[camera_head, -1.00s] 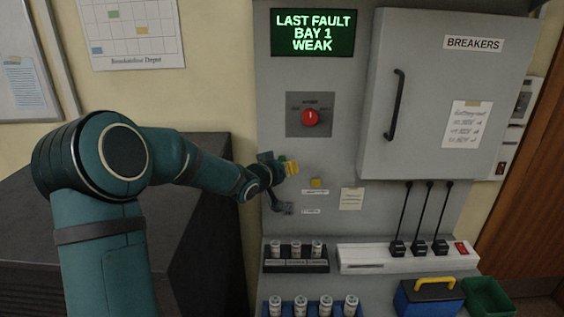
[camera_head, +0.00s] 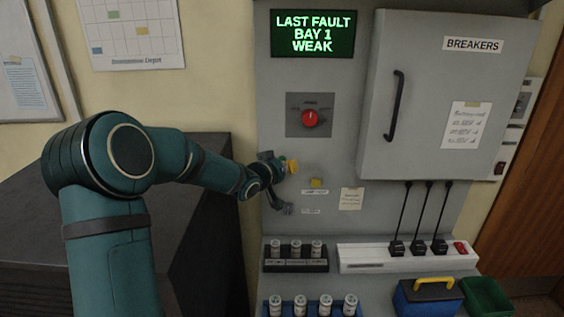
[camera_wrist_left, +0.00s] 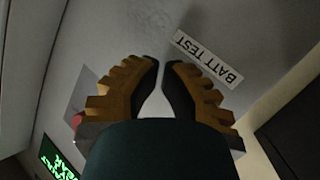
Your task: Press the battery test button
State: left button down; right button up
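A BATT TEST label (camera_wrist_left: 208,60) shows beyond the right finger; no button is visible there. My right gripper is out of view.
A red rotary knob (camera_head: 310,118) and a green display (camera_head: 313,33) are above. A breaker cabinet (camera_head: 440,95) projects at right. Below are a battery rack (camera_head: 296,265), a power strip (camera_head: 405,258) with plugs, and a blue toolbox (camera_head: 428,298).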

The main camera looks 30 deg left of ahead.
pick_arm(q)
jog(key=shift+w+a+p, duration=0.25)
jog(key=shift+w+p, duration=0.05)
dwell(0.5)
jog(key=shift+s+d, duration=0.1)
jog(key=shift+s, duration=0.05)
dwell(0.3)
jog(key=shift+s+d+b, duration=0.35)
jog(key=shift+s+b, duration=0.1)
jog(key=shift+s, duration=0.1)
jog(key=shift+s+d+b, duration=0.4)
jog(key=shift+s+d, duration=0.05)
jog(key=shift+s, duration=0.25)
jog(key=shift+s+d+b, duration=0.4)
jog(key=shift+s+b, duration=0.05)
jog(key=shift+s, duration=0.25)
jog(key=shift+s+d+b, duration=0.4)
jog(key=shift+s+d, duration=0.05)
jog(key=shift+s, duration=0.25)
dwell(4.2)
